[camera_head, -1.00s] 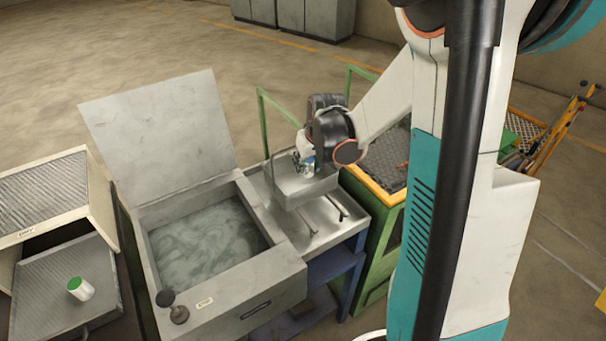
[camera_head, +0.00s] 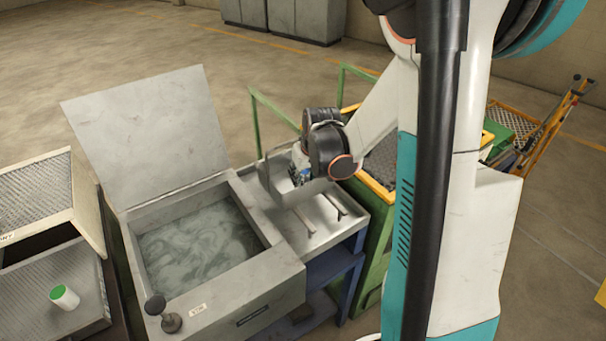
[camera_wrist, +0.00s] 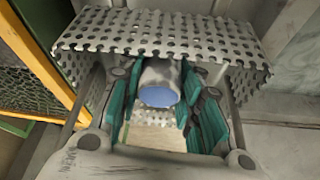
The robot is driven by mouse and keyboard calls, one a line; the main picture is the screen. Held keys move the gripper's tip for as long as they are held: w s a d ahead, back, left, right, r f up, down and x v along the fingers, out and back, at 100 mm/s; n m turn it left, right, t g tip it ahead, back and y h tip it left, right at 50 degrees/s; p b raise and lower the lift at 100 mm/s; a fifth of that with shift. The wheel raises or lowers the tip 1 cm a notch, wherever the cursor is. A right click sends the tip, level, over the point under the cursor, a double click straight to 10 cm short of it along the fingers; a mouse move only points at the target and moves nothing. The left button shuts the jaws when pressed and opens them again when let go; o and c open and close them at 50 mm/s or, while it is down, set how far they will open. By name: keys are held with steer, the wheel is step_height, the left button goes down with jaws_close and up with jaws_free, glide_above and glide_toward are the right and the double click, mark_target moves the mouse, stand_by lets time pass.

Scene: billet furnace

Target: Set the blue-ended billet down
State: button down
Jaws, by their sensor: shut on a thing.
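The blue-ended billet (camera_wrist: 158,92) is a grey cylinder with its blue end facing the wrist camera. My gripper (camera_wrist: 155,100) is shut on it, with teal finger pads on both sides. In the head view my gripper (camera_head: 303,174) is over the steel bench top beside the tank, and the billet is mostly hidden. A perforated metal piece (camera_wrist: 165,30) is beyond the billet in the wrist view. More perforated metal shows below the billet. I cannot tell whether the billet touches it.
An open tank of murky liquid (camera_head: 200,245) is left of the bench (camera_head: 320,232), its lid (camera_head: 150,140) raised. A green-ended billet (camera_head: 64,297) lies on the ribbed tray (camera_head: 35,290) at far left. A green-framed stand with yellow edging (camera_head: 373,189) is on the right.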

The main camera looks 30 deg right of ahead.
steer(key=shift+f, duration=0.3)
steer(key=c, duration=1.2)
jaws_free()
steer(key=shift+o, duration=0.2)
steer(key=shift+r, duration=0.1)
steer(key=shift+r+p, duration=0.4)
steer(key=shift+r, duration=0.2)
steer(key=p+v, duration=0.4)
steer(key=v, duration=0.8)
